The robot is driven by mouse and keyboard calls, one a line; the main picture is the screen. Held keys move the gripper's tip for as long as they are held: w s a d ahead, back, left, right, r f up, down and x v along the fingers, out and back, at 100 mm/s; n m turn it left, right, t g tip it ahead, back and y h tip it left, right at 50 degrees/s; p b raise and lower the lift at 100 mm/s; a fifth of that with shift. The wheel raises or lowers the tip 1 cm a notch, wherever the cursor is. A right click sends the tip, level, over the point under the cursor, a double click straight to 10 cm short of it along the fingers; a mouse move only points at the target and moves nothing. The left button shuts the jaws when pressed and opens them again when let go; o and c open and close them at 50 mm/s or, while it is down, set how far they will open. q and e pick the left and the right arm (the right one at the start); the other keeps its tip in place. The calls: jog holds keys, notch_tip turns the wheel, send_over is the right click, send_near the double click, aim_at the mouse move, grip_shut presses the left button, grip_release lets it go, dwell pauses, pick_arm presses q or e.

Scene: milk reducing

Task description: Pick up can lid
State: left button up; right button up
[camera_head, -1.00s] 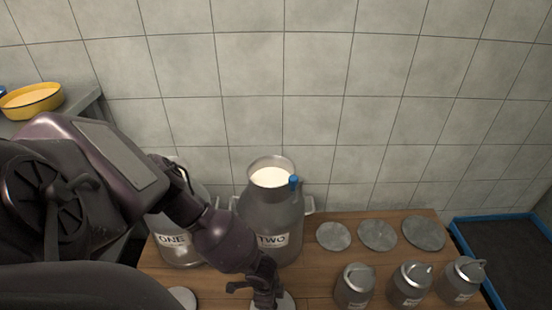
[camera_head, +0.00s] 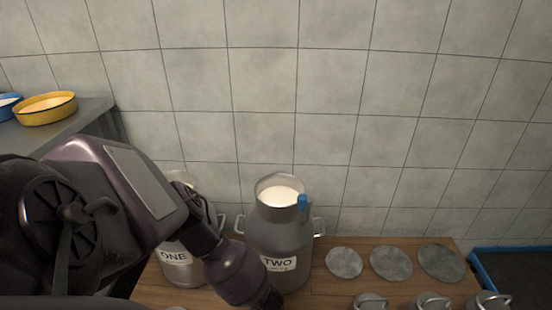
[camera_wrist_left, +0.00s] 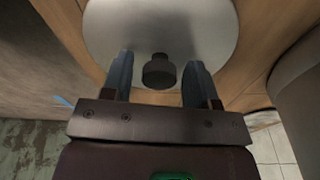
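In the left wrist view a pale round can lid (camera_wrist_left: 205,30) with a dark knob (camera_wrist_left: 158,72) lies on the wooden table. My left gripper (camera_wrist_left: 158,62) is open, with one finger on each side of the knob. A gap shows between the knob and each finger. In the head view my left arm comes down in front of can TWO (camera_head: 280,240), and its fingers are out of sight past the bottom edge. Can TWO is open at the top, with milk inside and a blue piece on its rim. My right gripper is not in view.
Can ONE (camera_head: 178,270) stands left of can TWO, partly behind my arm. Three flat grey discs (camera_head: 391,262) lie on the table (camera_head: 322,285) at right, with three small cans (camera_head: 432,302) in front. A yellow bowl (camera_head: 45,108) sits on a shelf at left. A blue-edged dark tray (camera_head: 520,270) is at right.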

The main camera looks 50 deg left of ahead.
pick_arm(q)
jog(key=c, duration=0.9)
jog(key=shift+r, duration=0.15)
